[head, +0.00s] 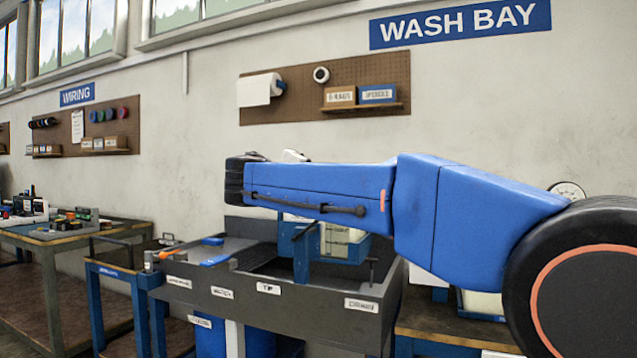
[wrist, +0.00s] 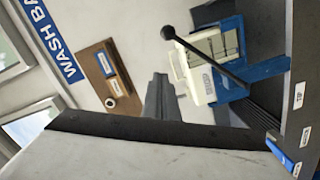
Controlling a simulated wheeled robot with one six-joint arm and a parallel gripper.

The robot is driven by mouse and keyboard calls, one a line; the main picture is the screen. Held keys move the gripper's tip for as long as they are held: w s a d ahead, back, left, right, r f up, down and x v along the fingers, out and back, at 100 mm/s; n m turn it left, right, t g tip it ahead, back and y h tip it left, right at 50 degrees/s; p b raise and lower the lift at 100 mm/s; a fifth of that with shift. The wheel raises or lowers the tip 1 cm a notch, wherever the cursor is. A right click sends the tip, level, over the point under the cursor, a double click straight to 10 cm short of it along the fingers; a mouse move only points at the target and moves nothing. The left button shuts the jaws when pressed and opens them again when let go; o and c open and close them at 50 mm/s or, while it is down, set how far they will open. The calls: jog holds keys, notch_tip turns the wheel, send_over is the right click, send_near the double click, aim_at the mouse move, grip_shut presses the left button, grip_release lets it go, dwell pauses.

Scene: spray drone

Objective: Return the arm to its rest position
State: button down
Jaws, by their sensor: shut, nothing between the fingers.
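My blue arm reaches across the head view from the right, over the grey wash basin (head: 315,303), to a dark wrist end at the left. My gripper cannot be clearly made out there. In the wrist view my gripper (wrist: 160,80) shows as grey fingers, shut and empty, standing clear of the things beyond. Behind the arm, a pale container (head: 343,236) sits at a blue holder (head: 352,250), partly hidden. In the wrist view the pale container (wrist: 197,80) stands to the right of my fingers, with a black rod crossing in front of it.
A blue-framed cart (head: 125,278) stands left of the basin, with a wiring bench (head: 50,236) further left. A pegboard (head: 300,116) with a paper roll and small boxes hangs on the wall behind the arm.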

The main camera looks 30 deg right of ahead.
jog(key=shift+s+a, duration=0.35)
jog(key=shift+a, duration=0.1)
jog(key=s+f+g+y, duration=0.2)
jog(key=s+f+y, duration=0.2)
jog(key=s+f, duration=0.7)
jog(key=s+f+g+y, duration=0.25)
jog(key=s+f, duration=0.35)
jog(key=f, duration=0.9)
jog(key=s+a+f+y, duration=0.4)
jog(key=s+a+f, duration=0.1)
jog(key=s+f, duration=0.3)
jog(key=s+a+f+m+y, duration=0.1)
jog(key=s+a+f+y, duration=0.3)
jog(key=s+f, duration=0.3)
notch_tip(320, 180, down, 5)
jog(key=shift+s+a+r, duration=0.2)
jog(key=shift+s+a, duration=0.2)
jog(key=shift+a, duration=0.3)
jog(key=shift+g, duration=0.25)
